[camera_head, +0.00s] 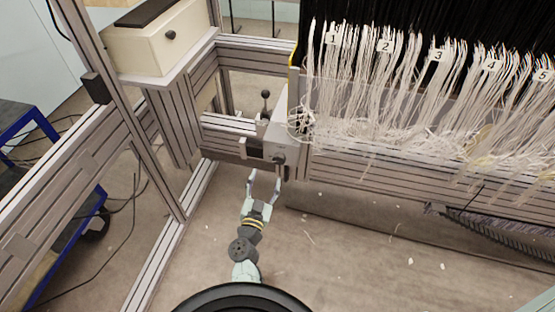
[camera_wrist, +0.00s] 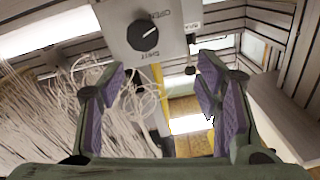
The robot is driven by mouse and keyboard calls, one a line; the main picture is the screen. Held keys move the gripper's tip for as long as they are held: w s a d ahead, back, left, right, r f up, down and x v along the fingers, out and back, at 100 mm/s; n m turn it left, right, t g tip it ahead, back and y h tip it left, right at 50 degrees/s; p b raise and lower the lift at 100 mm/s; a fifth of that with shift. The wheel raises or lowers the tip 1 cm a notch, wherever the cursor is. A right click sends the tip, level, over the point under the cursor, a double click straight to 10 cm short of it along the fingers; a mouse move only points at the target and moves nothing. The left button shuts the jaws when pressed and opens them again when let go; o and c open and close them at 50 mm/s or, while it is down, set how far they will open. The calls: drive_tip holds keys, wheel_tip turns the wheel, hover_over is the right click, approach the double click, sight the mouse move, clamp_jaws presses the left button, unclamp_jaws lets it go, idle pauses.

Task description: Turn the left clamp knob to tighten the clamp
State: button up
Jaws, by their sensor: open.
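The clamp knob (camera_wrist: 143,35) is a round black dial with a white line, on the face of a pale grey box (camera_wrist: 112,14). "OPEN" and "SHUT" are printed beside it. The white line points right and slightly up in the wrist view, nearer to "OPEN". In the head view the knob (camera_head: 279,158) is small and dark on the box at the left end of the loom beam. My gripper (camera_head: 264,178) is open and empty, just below and in front of the box. In the wrist view its purple-padded fingers (camera_wrist: 162,70) are spread below the knob, not around it.
White warp threads (camera_head: 350,95) in numbered bunches hang right of the box; loose ones (camera_wrist: 60,110) lie near my fingers. A lever with a black ball (camera_head: 265,94) stands behind the box. An aluminium frame post (camera_head: 135,130) rises at left. The floor in front is mostly clear.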

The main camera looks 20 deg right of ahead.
sight(278, 162)
drive_tip(key=shift+g, duration=0.3)
drive_tip(key=x, duration=0.3)
drive_tip(key=d+f+x, duration=0.1)
drive_tip(key=x, duration=0.3)
drive_tip(key=s+x, duration=0.1)
drive_tip(key=x, duration=0.2)
drive_tip(key=shift+w+d+f+b, duration=0.15)
drive_tip(key=shift+d+f+b, duration=0.1)
drive_tip(key=shift+d+b, duration=0.15)
drive_tip(key=shift+c, duration=0.2)
drive_tip(key=c, duration=1.1)
